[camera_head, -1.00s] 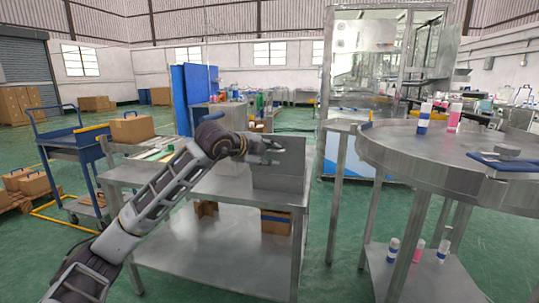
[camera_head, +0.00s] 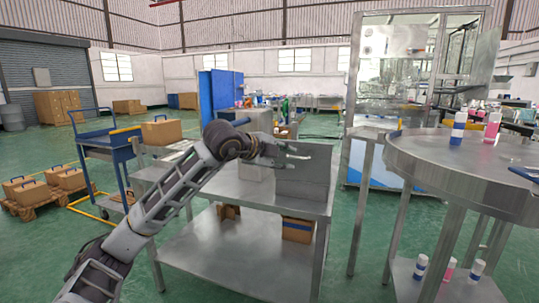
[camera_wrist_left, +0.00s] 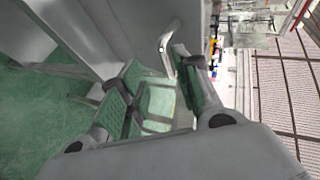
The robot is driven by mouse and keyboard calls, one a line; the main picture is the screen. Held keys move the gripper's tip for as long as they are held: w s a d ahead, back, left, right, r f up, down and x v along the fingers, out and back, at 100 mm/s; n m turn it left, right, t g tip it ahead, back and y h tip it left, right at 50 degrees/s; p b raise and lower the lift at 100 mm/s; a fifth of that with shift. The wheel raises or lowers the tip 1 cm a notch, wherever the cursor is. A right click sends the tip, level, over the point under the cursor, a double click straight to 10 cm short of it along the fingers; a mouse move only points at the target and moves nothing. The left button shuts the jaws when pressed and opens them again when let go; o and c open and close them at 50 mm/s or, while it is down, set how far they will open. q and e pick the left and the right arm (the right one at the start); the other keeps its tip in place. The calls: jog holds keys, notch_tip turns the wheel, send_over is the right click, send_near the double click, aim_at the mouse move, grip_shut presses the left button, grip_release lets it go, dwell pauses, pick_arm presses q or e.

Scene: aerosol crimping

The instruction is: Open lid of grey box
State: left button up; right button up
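The grey box (camera_head: 303,187) is a plain metal box on the steel table (camera_head: 228,188), near the table's right end. My left gripper (camera_head: 308,153) is over the box's upper part, fingers pointing right and spread apart, with nothing between them. The left wrist view shows the open fingers (camera_wrist_left: 160,95) and, just beyond them, a curved silver handle (camera_wrist_left: 168,45) close to a grey surface. I cannot tell whether a finger touches the handle, or whether the lid is raised. My right gripper is in neither view.
A round steel table (camera_head: 440,155) with bottles (camera_head: 458,128) stands at the right. A blue cart (camera_head: 100,140) and a cardboard box (camera_head: 161,132) are at the left. Another grey block (camera_head: 257,165) is behind my gripper. The table's lower shelf (camera_head: 230,250) holds cardboard boxes.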

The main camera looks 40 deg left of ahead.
pick_arm(q)
jog(key=v, duration=0.6)
jog(key=shift+s, duration=0.3)
jog(key=shift+d, duration=0.1)
dwell(0.6)
